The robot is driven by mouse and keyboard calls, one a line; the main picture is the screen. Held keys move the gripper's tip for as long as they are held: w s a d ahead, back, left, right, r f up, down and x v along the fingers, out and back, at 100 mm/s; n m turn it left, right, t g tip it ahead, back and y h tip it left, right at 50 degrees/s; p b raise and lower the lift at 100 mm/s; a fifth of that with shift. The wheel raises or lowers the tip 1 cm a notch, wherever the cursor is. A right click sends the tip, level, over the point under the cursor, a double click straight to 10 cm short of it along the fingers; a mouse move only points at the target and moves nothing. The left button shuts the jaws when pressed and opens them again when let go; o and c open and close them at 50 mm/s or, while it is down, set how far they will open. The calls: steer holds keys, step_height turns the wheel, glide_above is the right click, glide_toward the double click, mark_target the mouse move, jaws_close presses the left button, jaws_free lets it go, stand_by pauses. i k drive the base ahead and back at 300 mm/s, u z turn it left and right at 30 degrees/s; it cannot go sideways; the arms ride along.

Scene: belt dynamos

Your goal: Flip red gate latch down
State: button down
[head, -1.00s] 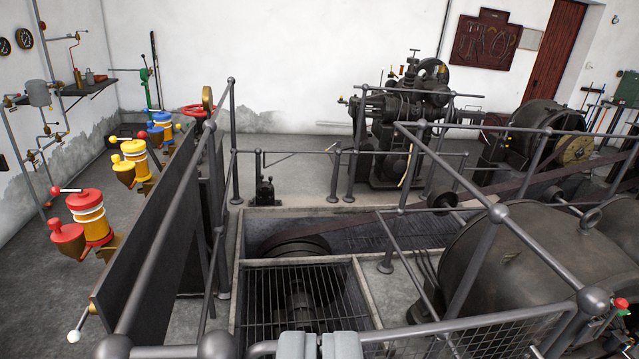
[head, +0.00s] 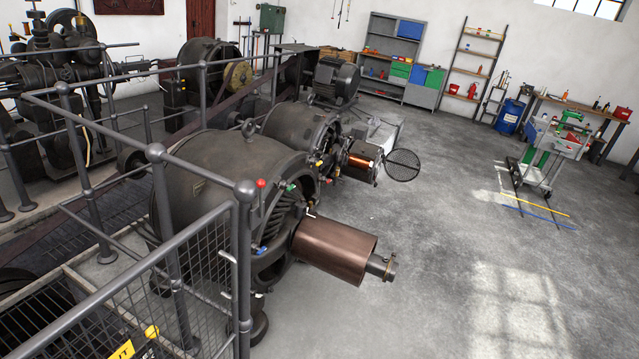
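A mesh gate or guard panel (head: 190,295) stands at the lower left between grey railing posts. A small red knob (head: 261,184) shows beside the ball-topped corner post (head: 246,192), in front of the nearest dynamo. I cannot tell whether this knob is the red gate latch or a part of the dynamo behind. No other clear red latch shows on the gate. My gripper is not in view.
The large dark dynamo (head: 220,185) fills the middle, with a copper-coloured cylinder (head: 335,252) sticking out to the right. Green (head: 291,187) and blue (head: 261,250) knobs sit near it. The floor (head: 460,250) on the right is open. A trolley (head: 545,160) stands farther back.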

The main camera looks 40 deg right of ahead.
mark_target(261, 184)
steer(key=z, duration=0.75)
steer(key=k, duration=1.3)
steer(key=z, duration=0.65)
steer(key=i, duration=2.2)
steer(key=u, duration=0.55)
